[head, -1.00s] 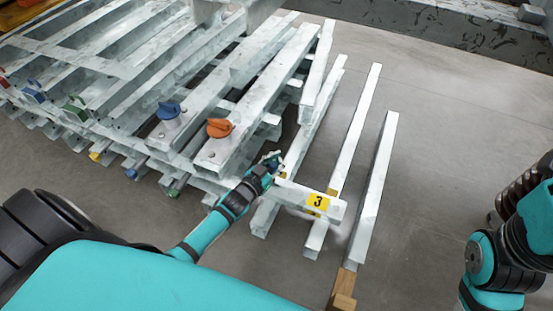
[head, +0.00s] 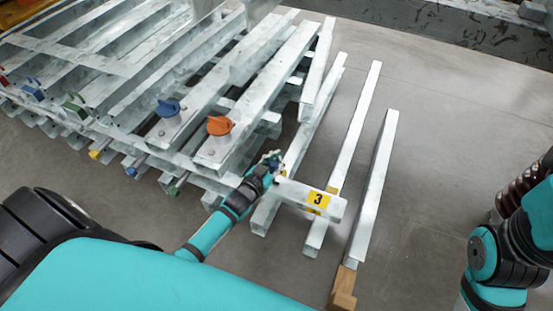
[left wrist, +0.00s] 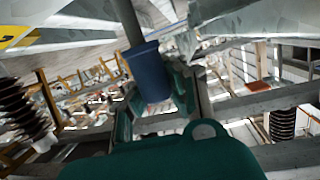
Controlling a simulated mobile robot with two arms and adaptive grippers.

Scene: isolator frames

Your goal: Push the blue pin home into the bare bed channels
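The blue pin (left wrist: 150,75) shows in the left wrist view as a blue round grip with a grey rod running up towards pale metal. The rod's far end is unclear. My left gripper (left wrist: 154,108) has its dark green fingers on either side of the lower end of the grip and appears shut on it. In the head view my left gripper (head: 273,160) is at the near left end of the short crosspiece with label 3 (head: 290,188), small and partly hidden. The bare bed channels (head: 346,150) lie on the floor to its right. My right gripper is out of view.
A stack of galvanised frames (head: 90,75) fills the left. It carries an orange knob (head: 219,125), a blue knob (head: 168,107) and several coloured pin ends. A wooden block (head: 342,289) lies at the near end of the rightmost channel.

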